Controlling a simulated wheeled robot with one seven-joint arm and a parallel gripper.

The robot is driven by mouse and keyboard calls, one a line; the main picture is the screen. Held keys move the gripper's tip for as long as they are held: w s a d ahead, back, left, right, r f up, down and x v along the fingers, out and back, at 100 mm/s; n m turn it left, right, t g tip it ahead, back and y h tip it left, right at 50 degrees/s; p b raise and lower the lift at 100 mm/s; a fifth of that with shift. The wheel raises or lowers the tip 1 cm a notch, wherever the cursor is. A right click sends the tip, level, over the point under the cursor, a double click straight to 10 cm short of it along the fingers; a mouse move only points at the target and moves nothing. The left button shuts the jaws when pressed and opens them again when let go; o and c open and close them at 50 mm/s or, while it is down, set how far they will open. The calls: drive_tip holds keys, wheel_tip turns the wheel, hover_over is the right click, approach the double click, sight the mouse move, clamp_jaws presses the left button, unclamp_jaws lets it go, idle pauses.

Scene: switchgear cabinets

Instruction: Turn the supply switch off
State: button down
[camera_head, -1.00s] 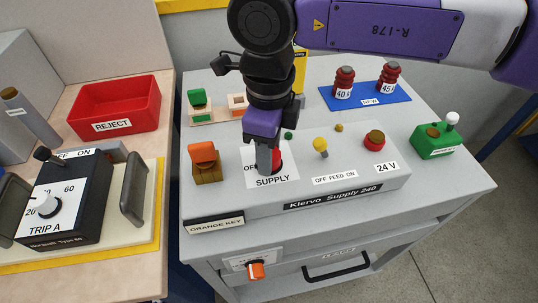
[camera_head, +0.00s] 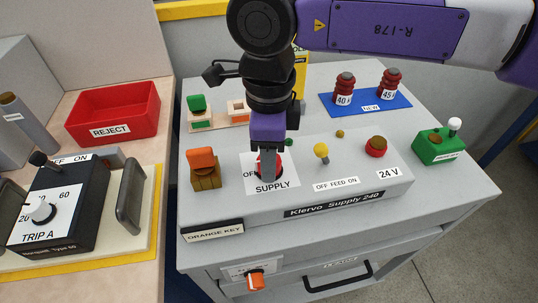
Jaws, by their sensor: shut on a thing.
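The supply switch (camera_head: 279,163) is a red knob on a white plate marked OFF and SUPPLY (camera_head: 272,187), on the sloped face of the grey Klervo Supply 240 box. My gripper (camera_head: 268,172) comes down from above, right over the knob. Its grey fingers are shut on the supply switch. The fingers hide most of the knob and part of the plate's lettering, so I cannot tell which way the knob points.
An orange key block (camera_head: 203,168) stands close left of the plate. A yellow feed toggle (camera_head: 321,150) and a red-brown knob (camera_head: 376,146) are to the right. A red REJECT bin (camera_head: 113,108) is at left.

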drive_tip(key=c, duration=0.8)
unclamp_jaws()
drive_tip(key=shift+c, duration=0.2)
drive_tip(key=shift+r, duration=3.9)
